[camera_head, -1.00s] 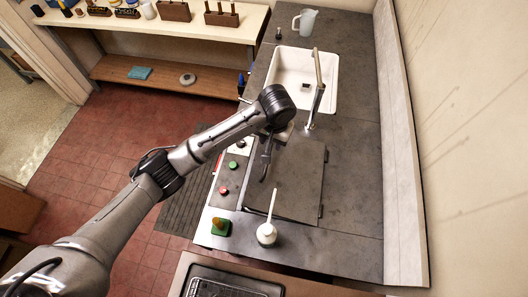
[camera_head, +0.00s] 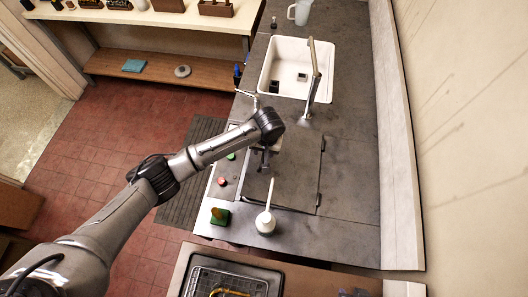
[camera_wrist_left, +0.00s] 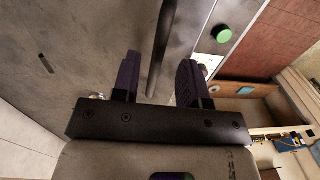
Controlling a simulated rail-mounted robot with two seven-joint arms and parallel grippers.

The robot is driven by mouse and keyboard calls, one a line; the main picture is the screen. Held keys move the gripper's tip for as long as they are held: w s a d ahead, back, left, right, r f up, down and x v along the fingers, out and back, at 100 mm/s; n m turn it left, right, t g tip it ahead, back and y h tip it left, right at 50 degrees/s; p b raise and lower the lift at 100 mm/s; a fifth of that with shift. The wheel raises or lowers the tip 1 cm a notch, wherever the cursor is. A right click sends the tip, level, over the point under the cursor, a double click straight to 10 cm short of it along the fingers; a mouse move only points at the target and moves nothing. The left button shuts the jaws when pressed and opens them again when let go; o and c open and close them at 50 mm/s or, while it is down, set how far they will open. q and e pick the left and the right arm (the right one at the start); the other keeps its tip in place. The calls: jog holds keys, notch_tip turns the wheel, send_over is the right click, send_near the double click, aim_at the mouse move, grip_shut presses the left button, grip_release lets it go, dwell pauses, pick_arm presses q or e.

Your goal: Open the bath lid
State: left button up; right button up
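The bath lid (camera_head: 295,178) is a flat dark grey plate in the counter, lying closed, with small hinges along its right side in the head view. It also shows as a grey surface in the left wrist view (camera_wrist_left: 60,55). My left gripper (camera_head: 264,161) is over the lid's left part. In the left wrist view, the gripper (camera_wrist_left: 158,66) is open, and a dark bar-shaped handle (camera_wrist_left: 163,40) runs between its two fingers with gaps on both sides. My wrist hides much of the handle in the head view. My right gripper is not in view.
A white bottle (camera_head: 265,222) with a long thin stem stands just in front of the lid. A white sink (camera_head: 287,68) with a tap (camera_head: 315,75) lies behind. A green button (camera_wrist_left: 222,33) is beside the lid.

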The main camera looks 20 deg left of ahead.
pick_arm(q)
jog(key=shift+f, duration=1.2)
jog(key=shift+c, duration=0.2)
grip_shut()
